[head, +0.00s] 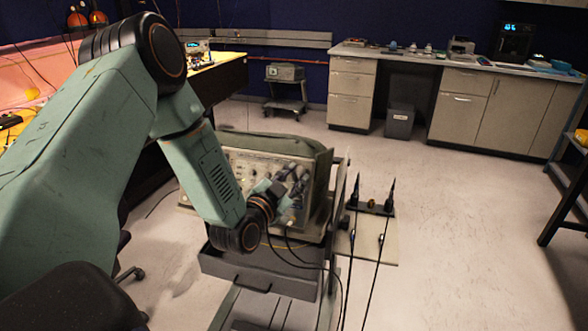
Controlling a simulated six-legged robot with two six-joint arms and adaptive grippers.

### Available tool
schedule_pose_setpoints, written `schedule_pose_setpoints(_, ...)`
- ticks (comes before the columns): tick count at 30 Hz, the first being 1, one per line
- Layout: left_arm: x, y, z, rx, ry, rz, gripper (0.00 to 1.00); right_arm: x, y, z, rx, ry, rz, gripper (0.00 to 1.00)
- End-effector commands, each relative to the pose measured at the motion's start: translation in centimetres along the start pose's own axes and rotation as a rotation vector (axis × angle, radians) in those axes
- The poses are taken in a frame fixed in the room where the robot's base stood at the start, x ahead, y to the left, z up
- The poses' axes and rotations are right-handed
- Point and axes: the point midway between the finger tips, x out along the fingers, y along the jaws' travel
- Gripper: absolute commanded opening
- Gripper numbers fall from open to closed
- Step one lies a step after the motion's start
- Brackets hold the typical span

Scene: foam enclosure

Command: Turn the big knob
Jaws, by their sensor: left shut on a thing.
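The beige instrument box (247,165) with a panel of knobs and sockets stands on a cart in the middle of the head view. My left arm comes in from the left and reaches down to the panel's right part. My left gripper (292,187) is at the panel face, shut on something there. The big knob cannot be told apart, as the gripper and wrist cover that part of the panel. My right gripper is not in view.
The cart has a grey drawer (255,277) below the box and a side shelf (372,245) holding upright probes (389,195). Dark cables hang in front of the drawer. Cabinets (352,93) and a bin (399,121) stand at the back. The floor right of the cart is clear.

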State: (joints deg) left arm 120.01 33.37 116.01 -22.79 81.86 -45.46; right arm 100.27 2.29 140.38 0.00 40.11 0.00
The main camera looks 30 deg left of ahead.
Motion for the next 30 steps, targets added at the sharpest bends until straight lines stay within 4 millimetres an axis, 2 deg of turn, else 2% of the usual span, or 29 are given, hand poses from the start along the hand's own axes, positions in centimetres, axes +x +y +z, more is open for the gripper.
schedule_pose_setpoints(6,0.08,-0.18,-0.12,0.03,0.004,0.011,0.0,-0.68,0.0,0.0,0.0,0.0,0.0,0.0)
schedule_pose_setpoints(18,0.09,-0.14,-0.07,0.034,0.004,0.013,0.0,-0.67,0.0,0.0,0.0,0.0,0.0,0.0)
schedule_pose_setpoints(19,0.09,-0.14,-0.06,0.034,0.004,0.013,0.27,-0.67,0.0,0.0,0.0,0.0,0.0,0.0)
schedule_pose_setpoints(27,0.06,-0.09,-0.03,0.033,0.003,0.014,0.5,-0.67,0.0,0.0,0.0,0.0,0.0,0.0)
schedule_pose_setpoints(30,0.05,-0.07,-0.02,0.033,0.003,0.014,0.5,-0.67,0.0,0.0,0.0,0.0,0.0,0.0)
